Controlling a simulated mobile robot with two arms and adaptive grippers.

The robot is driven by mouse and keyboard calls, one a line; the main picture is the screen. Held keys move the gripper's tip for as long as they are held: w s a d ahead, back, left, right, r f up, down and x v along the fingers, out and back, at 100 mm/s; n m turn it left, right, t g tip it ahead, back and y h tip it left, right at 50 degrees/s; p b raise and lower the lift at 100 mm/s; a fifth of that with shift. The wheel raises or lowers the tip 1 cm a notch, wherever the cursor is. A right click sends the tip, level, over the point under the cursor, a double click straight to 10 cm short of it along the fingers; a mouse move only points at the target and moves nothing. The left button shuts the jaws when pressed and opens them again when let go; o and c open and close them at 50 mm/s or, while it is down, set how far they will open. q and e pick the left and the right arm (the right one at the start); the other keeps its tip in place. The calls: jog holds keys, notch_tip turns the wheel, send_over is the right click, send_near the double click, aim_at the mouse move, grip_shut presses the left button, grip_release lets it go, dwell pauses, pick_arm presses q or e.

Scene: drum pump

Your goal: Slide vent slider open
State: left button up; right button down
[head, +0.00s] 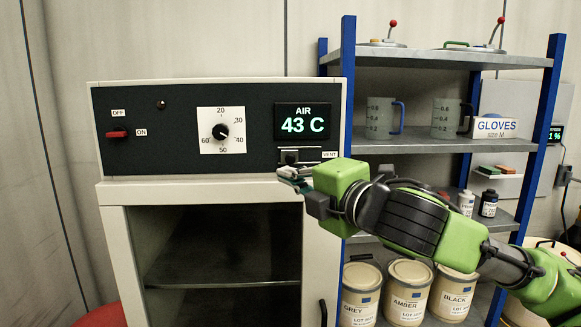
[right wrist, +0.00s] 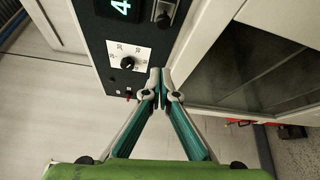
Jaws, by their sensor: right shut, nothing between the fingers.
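The vent slider (head: 291,157) is a small dark knob in a short slot on the black control panel of a cream oven, below the AIR 43 C display. The VENT label (head: 329,155) is to its right, and the knob sits toward the slot's left part. In the right wrist view the slider (right wrist: 163,17) shows near the top edge. My right gripper (head: 284,173) is shut and empty, its tips just below the slider in the head view. In the right wrist view the closed fingertips (right wrist: 160,76) appear apart from the slider. My left gripper is out of view.
The panel also carries a dial (head: 220,131) and a red OFF/ON switch (head: 117,133). The oven's glass door (head: 222,260) lies below. Blue-posted shelving (head: 457,58) with jugs, a glove box and paint tins stands at right, behind my right arm.

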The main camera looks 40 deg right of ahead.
aim_at(290, 158)
jog(key=shift+w+d+p, duration=0.65)
jog(key=shift+w+p, duration=0.15)
jog(key=shift+w, duration=0.4)
jog(key=shift+w+d+p, duration=0.7)
jog(key=shift+w+p, duration=0.05)
jog(key=shift+w, duration=0.5)
jog(key=shift+w+d+p, duration=0.65)
jog(key=shift+w+p, duration=0.15)
jog(key=shift+w, duration=0.4)
jog(key=shift+r, duration=0.1)
jog(key=shift+s, duration=0.1)
